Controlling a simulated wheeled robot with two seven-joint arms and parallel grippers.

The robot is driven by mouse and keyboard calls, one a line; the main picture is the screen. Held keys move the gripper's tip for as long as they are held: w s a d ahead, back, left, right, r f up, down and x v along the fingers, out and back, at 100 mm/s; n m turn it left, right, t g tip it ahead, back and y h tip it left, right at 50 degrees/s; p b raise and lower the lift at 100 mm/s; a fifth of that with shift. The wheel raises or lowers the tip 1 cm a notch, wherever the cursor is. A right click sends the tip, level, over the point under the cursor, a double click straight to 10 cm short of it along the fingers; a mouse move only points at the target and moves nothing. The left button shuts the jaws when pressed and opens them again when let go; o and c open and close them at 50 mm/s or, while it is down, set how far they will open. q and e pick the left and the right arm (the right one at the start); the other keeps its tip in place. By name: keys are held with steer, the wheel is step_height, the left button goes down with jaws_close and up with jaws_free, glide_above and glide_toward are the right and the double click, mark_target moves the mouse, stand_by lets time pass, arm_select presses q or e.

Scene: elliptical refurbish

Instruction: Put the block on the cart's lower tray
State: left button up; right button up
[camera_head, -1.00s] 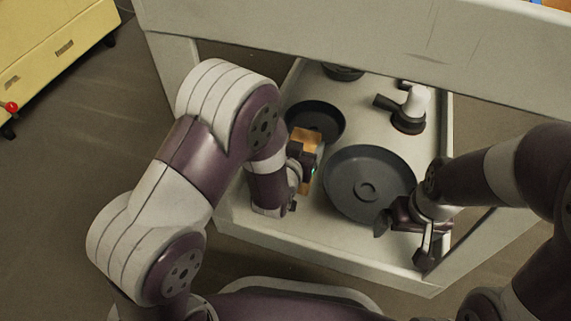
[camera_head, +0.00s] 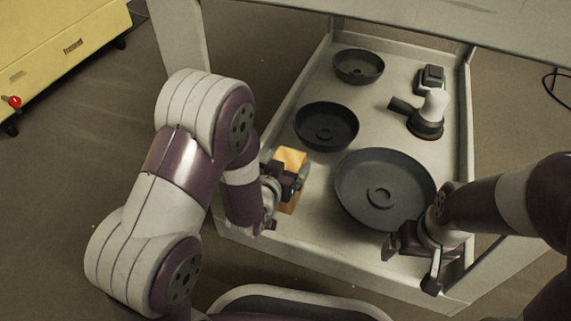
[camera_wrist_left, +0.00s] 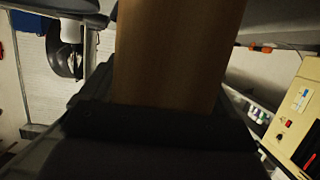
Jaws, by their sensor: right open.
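The wooden block (camera_head: 291,161) is orange-brown and sits in the jaws of my left gripper (camera_head: 284,182), over the left front part of the cart's lower tray (camera_head: 317,221). In the left wrist view the block (camera_wrist_left: 175,50) fills the top middle, against the dark gripper. My left gripper is shut on it. I cannot tell how far the block is above the tray. My right gripper (camera_head: 410,264) is open and empty over the tray's front right corner, beside the large pan.
On the tray are a large dark pan (camera_head: 360,205), a smaller pan (camera_head: 327,125), a dark bowl (camera_head: 358,66) and a white and black tool (camera_head: 429,112). The cart's upper part (camera_head: 400,25) overhangs the back. A yellow cabinet (camera_head: 60,40) stands far left.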

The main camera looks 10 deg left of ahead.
arm_select(q)
steer(key=shift+r, duration=0.1)
steer(key=p+v, duration=0.1)
steer(key=v, duration=0.1)
steer(key=p+v, duration=0.2)
steer(key=v, duration=0.1)
steer(key=shift+w+r, duration=0.15)
steer(key=shift+r, duration=0.25)
steer(key=p+v, duration=0.2)
steer(key=v, duration=0.5)
steer(key=shift+f+p, duration=0.3)
steer(key=shift+f, duration=0.05)
